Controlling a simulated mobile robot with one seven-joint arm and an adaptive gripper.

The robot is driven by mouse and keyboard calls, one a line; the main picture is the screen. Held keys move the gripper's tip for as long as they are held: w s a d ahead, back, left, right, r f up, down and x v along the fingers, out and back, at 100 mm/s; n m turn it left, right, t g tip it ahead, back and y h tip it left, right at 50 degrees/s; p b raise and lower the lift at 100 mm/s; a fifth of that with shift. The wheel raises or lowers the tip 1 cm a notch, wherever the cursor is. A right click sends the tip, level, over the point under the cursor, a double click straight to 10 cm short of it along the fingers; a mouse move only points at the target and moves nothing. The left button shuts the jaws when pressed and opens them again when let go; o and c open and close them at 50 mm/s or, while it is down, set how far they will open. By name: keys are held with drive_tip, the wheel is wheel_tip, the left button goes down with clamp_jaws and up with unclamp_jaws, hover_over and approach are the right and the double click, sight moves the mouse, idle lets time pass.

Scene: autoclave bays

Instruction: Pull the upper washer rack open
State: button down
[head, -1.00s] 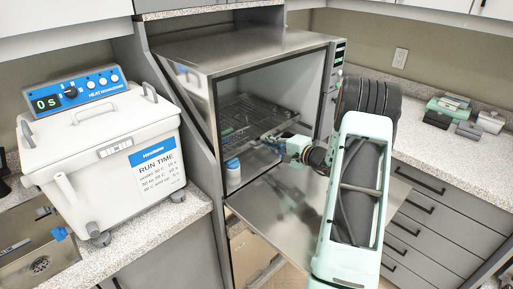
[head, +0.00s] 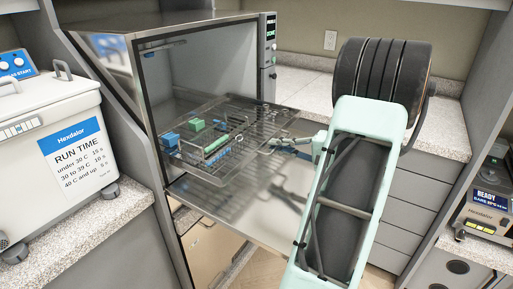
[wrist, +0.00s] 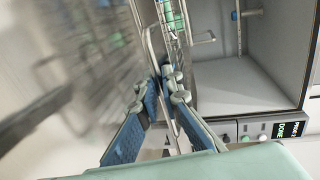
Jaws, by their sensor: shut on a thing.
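The upper washer rack (head: 262,118) is a wire rack holding blue and green items. In the head view it stands well out of the washer (head: 205,70), above the lowered door. My gripper (head: 284,143) is at the rack's front edge, with its fingers partly small and hard to make out. In the wrist view, my gripper's blue-padded fingers (wrist: 162,88) are closed on the rack's thin metal handle (wrist: 151,45). The rack (wrist: 184,18) shows edge-on beside the handle.
The washer door (head: 225,212) lies open below the rack, with clear space between them. A control panel (head: 269,50) is on the washer's right side. A white bath (head: 50,150) stands on the left counter. Another device (head: 485,210) stands at far right.

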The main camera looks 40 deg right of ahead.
drive_tip(key=b+v, duration=0.1)
drive_tip(key=v, duration=0.2)
drive_tip(key=f+v, duration=0.1)
drive_tip(key=v, duration=0.2)
drive_tip(key=shift+s+d+f+b, duration=0.15)
drive_tip(key=shift+s+b, duration=0.2)
drive_tip(key=shift+s, duration=0.05)
drive_tip(key=c, duration=2.1)
unclamp_jaws()
drive_tip(key=v, duration=1.2)
drive_tip(key=shift+w, duration=0.1)
